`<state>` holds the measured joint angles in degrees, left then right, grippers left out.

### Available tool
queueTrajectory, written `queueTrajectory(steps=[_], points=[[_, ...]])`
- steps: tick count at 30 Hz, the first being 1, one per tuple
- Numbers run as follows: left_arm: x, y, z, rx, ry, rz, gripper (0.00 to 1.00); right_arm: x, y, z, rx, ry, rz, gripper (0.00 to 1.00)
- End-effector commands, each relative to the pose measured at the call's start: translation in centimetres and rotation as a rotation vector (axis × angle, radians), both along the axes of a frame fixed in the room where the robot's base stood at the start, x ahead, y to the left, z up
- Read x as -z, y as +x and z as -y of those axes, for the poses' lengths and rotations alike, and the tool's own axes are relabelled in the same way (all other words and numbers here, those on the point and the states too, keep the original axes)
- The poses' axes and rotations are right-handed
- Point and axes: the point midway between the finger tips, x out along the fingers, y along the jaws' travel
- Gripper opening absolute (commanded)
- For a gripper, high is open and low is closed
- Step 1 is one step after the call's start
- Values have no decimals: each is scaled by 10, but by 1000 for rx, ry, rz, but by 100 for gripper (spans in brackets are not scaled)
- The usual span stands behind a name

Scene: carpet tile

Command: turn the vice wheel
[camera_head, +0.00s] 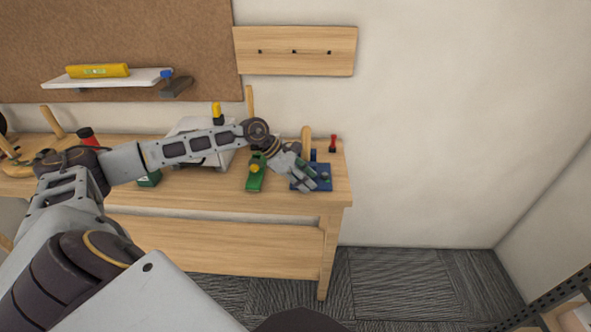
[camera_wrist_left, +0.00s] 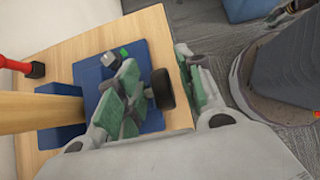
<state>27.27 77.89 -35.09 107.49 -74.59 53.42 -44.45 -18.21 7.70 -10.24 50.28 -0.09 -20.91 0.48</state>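The blue vice (camera_head: 324,182) sits at the right end of the wooden workbench. Its blue base also shows in the left wrist view (camera_wrist_left: 95,75), with a small green part on it. A dark round wheel (camera_wrist_left: 162,88) stands at the vice's side near the bench edge. My left gripper (camera_head: 304,178) is over the vice, partly hiding it in the head view. In the left wrist view its green-padded fingers (camera_wrist_left: 160,75) are apart, one on each side of the wheel. Whether either finger touches the wheel is unclear. My right gripper is in neither view.
A wooden post (camera_head: 306,138) rises beside the vice. A small red item (camera_head: 333,143) stands at the bench's back right. A green tool (camera_head: 255,178) with a yellow knob lies left of my gripper. The carpet floor (camera_head: 400,285) right of the bench (camera_head: 210,200) is clear.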

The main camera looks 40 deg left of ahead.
Motion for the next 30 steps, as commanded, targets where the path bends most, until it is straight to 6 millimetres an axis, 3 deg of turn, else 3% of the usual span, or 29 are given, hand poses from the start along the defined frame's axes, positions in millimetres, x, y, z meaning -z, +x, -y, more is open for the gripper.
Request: queueTrajectory(steps=[30], points=[[-55, -26, -43, -1, 4, 0, 37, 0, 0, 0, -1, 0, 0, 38]])
